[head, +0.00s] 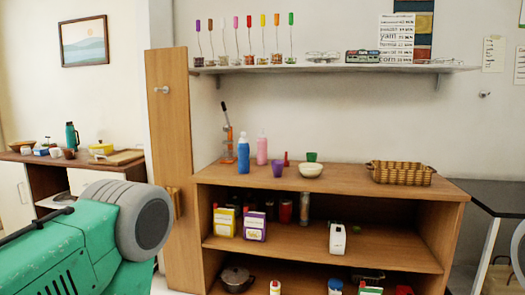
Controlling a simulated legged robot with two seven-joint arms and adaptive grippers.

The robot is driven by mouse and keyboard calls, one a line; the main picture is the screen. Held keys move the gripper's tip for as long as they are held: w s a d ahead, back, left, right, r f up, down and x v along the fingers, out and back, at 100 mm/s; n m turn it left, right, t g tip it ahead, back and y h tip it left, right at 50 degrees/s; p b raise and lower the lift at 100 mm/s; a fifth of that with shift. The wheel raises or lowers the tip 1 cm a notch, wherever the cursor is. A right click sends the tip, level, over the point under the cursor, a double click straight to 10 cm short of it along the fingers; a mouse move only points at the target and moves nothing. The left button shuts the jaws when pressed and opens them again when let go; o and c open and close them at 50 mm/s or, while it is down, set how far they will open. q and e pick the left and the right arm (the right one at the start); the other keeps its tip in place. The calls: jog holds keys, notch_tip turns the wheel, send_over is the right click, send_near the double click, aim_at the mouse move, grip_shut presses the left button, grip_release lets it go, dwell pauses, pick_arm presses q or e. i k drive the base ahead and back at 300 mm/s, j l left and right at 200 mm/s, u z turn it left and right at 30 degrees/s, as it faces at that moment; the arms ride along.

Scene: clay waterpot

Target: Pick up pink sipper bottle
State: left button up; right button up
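The pink sipper bottle (262,149) stands upright on the top of the wooden shelf unit (340,185), towards its back left. A blue bottle (243,153) stands just to its left, and a purple cup (277,168) is just to its right and a little nearer. Neither of my grippers is in view. A green and grey part of my own body fills the lower left of the head view, well short of the bottle.
An orange bottle-like object (228,148), a white bowl (311,170), a green cup (312,157) and a wicker basket (401,173) share the top. A tall wooden panel (172,125) borders its left. A wall shelf (335,68) hangs above. The top's front strip is clear.

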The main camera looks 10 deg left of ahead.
aim_at(261, 141)
jog(key=i+j+z, duration=0.2)
jog(key=i+j, duration=0.25)
jog(key=i+j+z, duration=0.25)
jog(key=i+j, duration=0.2)
jog(key=j, duration=0.1)
